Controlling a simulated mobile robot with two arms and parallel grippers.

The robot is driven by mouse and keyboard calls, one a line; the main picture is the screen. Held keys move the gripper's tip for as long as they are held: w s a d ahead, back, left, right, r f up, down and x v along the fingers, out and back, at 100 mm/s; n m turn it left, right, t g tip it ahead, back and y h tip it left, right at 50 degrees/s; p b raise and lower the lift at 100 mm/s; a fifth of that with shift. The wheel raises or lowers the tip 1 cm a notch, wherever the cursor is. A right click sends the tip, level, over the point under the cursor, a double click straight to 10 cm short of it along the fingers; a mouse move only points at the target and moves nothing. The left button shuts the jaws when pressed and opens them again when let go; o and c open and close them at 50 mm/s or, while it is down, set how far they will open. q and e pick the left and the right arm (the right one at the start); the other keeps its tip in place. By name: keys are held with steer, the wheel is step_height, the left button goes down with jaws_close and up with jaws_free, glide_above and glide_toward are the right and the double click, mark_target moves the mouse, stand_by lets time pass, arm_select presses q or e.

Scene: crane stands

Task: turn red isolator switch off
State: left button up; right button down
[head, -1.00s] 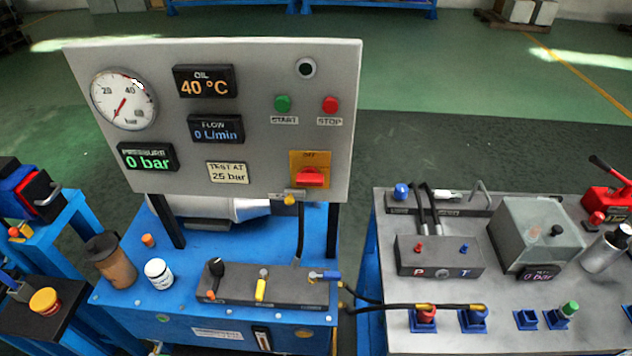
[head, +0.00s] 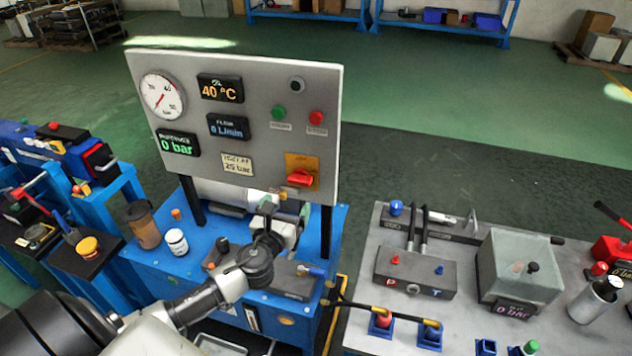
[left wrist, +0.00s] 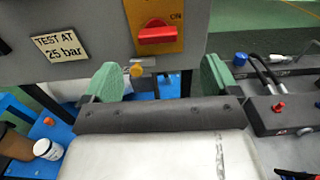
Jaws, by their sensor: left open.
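The red isolator switch (head: 300,179) is a red handle on a yellow plate (head: 302,162), at the lower right of the grey panel (head: 262,140). In the left wrist view the red handle (left wrist: 157,35) lies roughly horizontal, with "ON" printed at the plate's right. My left gripper (head: 282,207) is just below and in front of the switch, apart from it. Its two green-padded fingers (left wrist: 160,76) are spread with nothing held between them. The switch shows above them. My right gripper is out of view.
A small yellow knob (left wrist: 137,70) on a bracket sits under the panel's lower edge, close to my fingers. A brown cup (head: 142,225) and a white jar (head: 176,242) stand on the blue bench. A grey bench (head: 450,300) with hydraulic parts is at the right.

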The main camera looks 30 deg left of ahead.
mark_target(298, 182)
arm_select(q)
steer(key=x, duration=0.4)
steer(key=shift+w+a+p, duration=0.3)
steer(key=shift+a+p, duration=0.1)
steer(key=shift+a, duration=0.1)
steer(key=x, duration=0.4)
steer(key=shift+w+d+f, duration=0.1)
steer(key=shift+d, duration=0.05)
steer(key=shift+x, duration=0.8)
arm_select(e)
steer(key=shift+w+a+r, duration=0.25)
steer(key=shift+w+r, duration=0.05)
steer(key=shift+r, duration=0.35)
arm_select(q)
steer(key=shift+c, duration=0.3)
steer(key=c, duration=0.9)
steer(key=shift+o, duration=0.2)
steer(key=shift+f, duration=0.1)
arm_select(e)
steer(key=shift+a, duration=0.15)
